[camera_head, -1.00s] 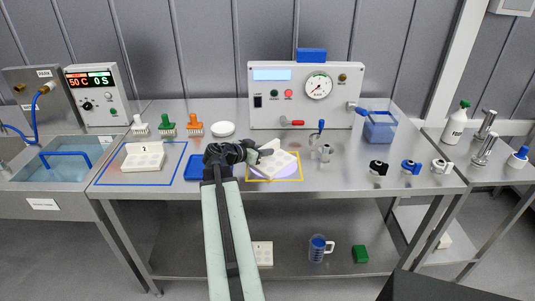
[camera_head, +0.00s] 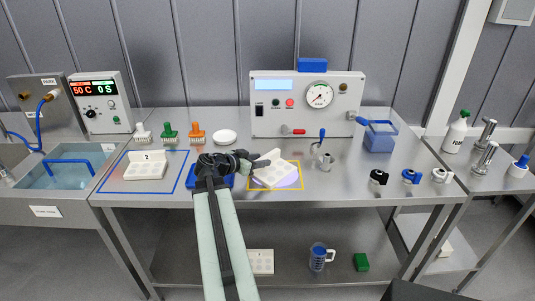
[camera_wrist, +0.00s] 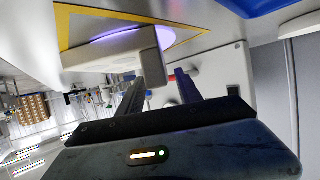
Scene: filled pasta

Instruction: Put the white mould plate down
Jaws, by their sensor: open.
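The white mould plate (camera_head: 275,174) sits on a lilac disc (camera_head: 289,182) inside the yellow-outlined square (camera_head: 300,175) on the steel bench. It is turned at an angle, with a raised tab at its back. My gripper (camera_head: 254,163) is open at the plate's left side, its fingertips close to the tab. In the wrist view my gripper's two fingers (camera_wrist: 162,78) are apart, and the plate (camera_wrist: 112,58) shows beyond them near the left finger. I cannot tell whether that finger touches it. The plate's underside contact with the disc is not clear.
A second mould plate (camera_head: 146,172) marked 2 lies in a blue-outlined square at left. A blue tray (camera_head: 226,182) is partly under my arm. A white round dish (camera_head: 224,136), coloured brushes (camera_head: 168,131) and a gauge box (camera_head: 300,106) stand behind. A small metal valve stand (camera_head: 326,161) is right of the plate.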

